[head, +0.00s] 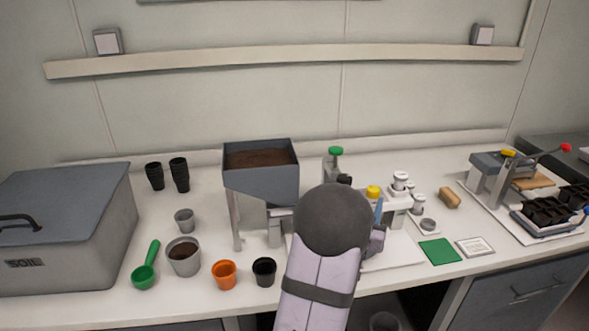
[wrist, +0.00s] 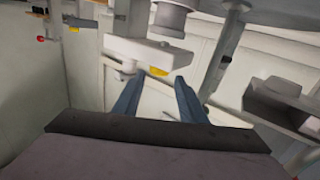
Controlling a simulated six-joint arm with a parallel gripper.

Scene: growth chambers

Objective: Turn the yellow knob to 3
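The yellow knob (head: 373,191) sits on top of a small white device (head: 397,205) right of centre on the bench. My gripper (wrist: 157,79) is open, with its two blue fingers apart and nothing seen between them. No touch is visible. The knob's markings and setting cannot be read.
A grey soil hopper (head: 260,190) stands left of my wrist, and a green knob (head: 336,151) is behind it. White cylinders (head: 401,181) stand close right of the yellow knob. A green mat (head: 439,251) and a white card (head: 475,247) lie in front right.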

